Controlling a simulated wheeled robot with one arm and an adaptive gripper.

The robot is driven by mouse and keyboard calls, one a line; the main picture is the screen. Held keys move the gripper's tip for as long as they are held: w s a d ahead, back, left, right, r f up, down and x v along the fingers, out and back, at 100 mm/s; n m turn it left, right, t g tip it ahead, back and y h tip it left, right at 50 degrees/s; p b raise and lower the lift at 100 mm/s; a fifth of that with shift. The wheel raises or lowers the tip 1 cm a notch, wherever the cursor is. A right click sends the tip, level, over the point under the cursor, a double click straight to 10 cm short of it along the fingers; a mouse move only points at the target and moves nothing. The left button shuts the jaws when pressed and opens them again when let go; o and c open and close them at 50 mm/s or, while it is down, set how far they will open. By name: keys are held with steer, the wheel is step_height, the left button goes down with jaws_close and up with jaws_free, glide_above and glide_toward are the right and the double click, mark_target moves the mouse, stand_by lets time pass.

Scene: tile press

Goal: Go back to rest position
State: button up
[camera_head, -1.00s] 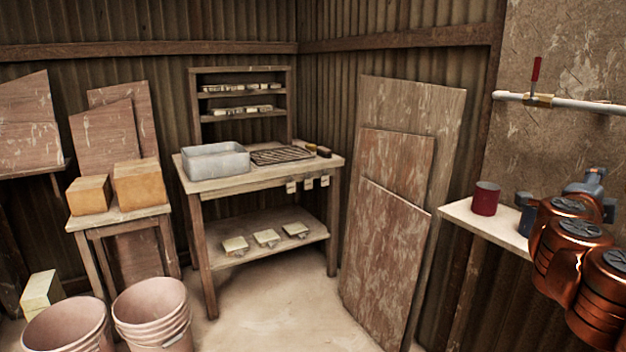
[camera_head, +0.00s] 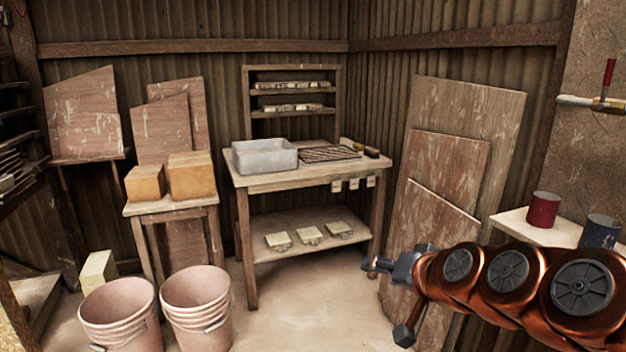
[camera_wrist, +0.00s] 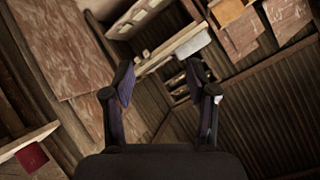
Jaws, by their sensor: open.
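My gripper (camera_wrist: 158,80) is in the wrist view with its two dark fingers spread wide apart. Nothing is between the fingers. The wrist view is tilted, with the workbench and corrugated wall beyond the fingertips. In the head view my copper-coloured arm reaches in from the right edge. Its end is in front of the leaning boards, to the right of the workbench, and the fingers are hard to make out there.
A workbench (camera_head: 300,180) with a grey tub (camera_head: 264,156) stands at the back. Boards (camera_head: 440,200) lean right of it. A shelf (camera_head: 530,225) at right holds a red can (camera_head: 543,209) and a blue can (camera_head: 600,232). Two buckets (camera_head: 195,305) stand at left. Floor before the bench is clear.

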steer(key=s+a+f+n+g, duration=0.2)
steer(key=s+f+g, duration=0.2)
steer(key=s+f, duration=0.3)
steer(key=s+d+f+n+g+h, duration=0.15)
steer(key=s+d+f+g, duration=0.3)
steer(key=s, duration=0.65)
steer(key=s+d+f+m+g+h, duration=0.1)
steer(key=s+d+f+g+h, duration=0.3)
steer(key=s, duration=0.8)
step_height(320, 180, up, 21)
steer(key=a+y+p, duration=0.1)
steer(key=p, duration=1.9)
steer(key=shift+s+a+p, duration=0.25)
steer(key=shift+a+p, duration=0.1)
steer(key=shift+n, duration=0.25)
